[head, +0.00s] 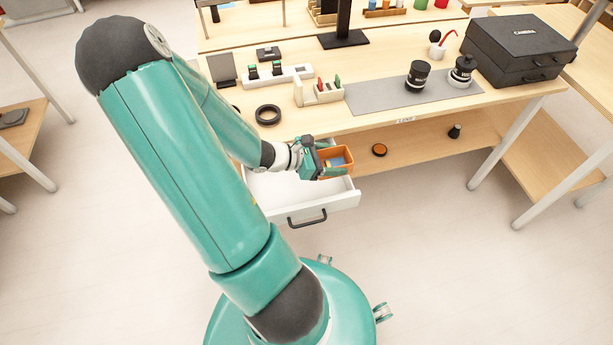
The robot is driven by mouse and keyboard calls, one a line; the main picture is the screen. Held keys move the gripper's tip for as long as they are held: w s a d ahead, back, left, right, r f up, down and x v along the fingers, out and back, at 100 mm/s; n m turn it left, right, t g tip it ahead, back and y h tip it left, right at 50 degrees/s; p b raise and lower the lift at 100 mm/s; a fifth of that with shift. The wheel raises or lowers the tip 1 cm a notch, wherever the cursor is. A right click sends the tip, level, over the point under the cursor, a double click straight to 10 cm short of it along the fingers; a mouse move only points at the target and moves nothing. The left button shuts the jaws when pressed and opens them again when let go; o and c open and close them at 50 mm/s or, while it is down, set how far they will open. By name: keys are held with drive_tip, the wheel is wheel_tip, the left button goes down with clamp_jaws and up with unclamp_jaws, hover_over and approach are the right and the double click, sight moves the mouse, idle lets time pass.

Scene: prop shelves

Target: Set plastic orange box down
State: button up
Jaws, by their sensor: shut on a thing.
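My gripper is shut on the box. The box is over or in the right end of an open white drawer (335,197), below the table's front edge. I cannot tell whether the box touches the drawer floor. My gripper and arm hide part of the box and the drawer's left side.
A lower shelf (425,147) holds small items. The floor in front is clear.

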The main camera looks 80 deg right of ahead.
drive_tip(key=w+f, duration=0.1)
drive_tip(key=f, duration=0.1)
drive_tip(key=w+a+f, duration=0.1)
drive_tip(key=w, duration=0.1)
drive_tip(key=w+f, duration=0.2)
drive_tip(key=shift+w+a+f, duration=0.25)
drive_tip(key=shift+f, duration=0.1)
drive_tip(key=shift+w+a+f, duration=0.1)
drive_tip(key=shift+w+f, duration=0.15)
drive_tip(key=shift+f, duration=0.8)
drive_tip(key=shift+w+f, duration=0.2)
drive_tip(key=shift+f, duration=0.8)
drive_tip(key=o, duration=1)
drive_tip(key=v, duration=1.2)
drive_tip(key=shift+w, duration=0.1)
